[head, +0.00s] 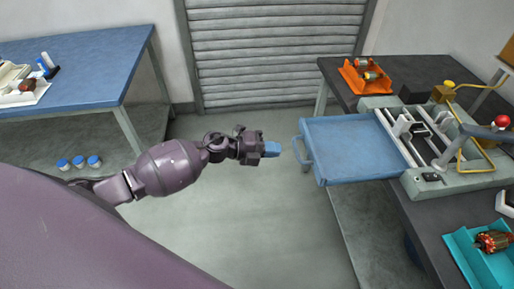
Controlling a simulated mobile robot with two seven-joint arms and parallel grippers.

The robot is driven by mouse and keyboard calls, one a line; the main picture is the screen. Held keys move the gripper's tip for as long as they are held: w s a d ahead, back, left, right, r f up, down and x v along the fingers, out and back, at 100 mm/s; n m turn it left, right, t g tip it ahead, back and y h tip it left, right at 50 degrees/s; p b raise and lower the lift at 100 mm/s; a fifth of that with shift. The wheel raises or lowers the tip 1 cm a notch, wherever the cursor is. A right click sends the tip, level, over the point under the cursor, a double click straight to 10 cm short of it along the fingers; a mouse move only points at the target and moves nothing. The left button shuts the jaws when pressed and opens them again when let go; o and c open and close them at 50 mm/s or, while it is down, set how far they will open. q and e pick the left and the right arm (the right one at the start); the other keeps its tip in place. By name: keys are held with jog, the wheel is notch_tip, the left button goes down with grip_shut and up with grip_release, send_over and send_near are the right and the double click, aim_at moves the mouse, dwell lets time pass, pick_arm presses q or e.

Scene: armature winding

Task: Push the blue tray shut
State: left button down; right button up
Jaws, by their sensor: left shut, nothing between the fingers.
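The blue tray (347,152) sticks out to the left from the grey machine (462,178) on the dark table, pulled open over the floor. It has a blue handle (301,150) on its left edge. My left gripper (273,149) is shut and empty, with blue fingertips pointing right toward the handle. A small gap shows between the fingertips and the handle in the picture. The right gripper is not in view.
An orange bin (364,78) with wound parts stands behind the tray on the dark table (415,72). A teal bin (480,262) with a copper-wound armature (493,241) is at front right. A blue table (85,68) is at left.

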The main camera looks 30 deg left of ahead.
pick_arm(q)
jog(key=shift+x, duration=2)
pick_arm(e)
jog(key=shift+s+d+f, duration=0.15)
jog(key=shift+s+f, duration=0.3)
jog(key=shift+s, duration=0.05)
pick_arm(q)
jog(key=shift+w+d, duration=0.1)
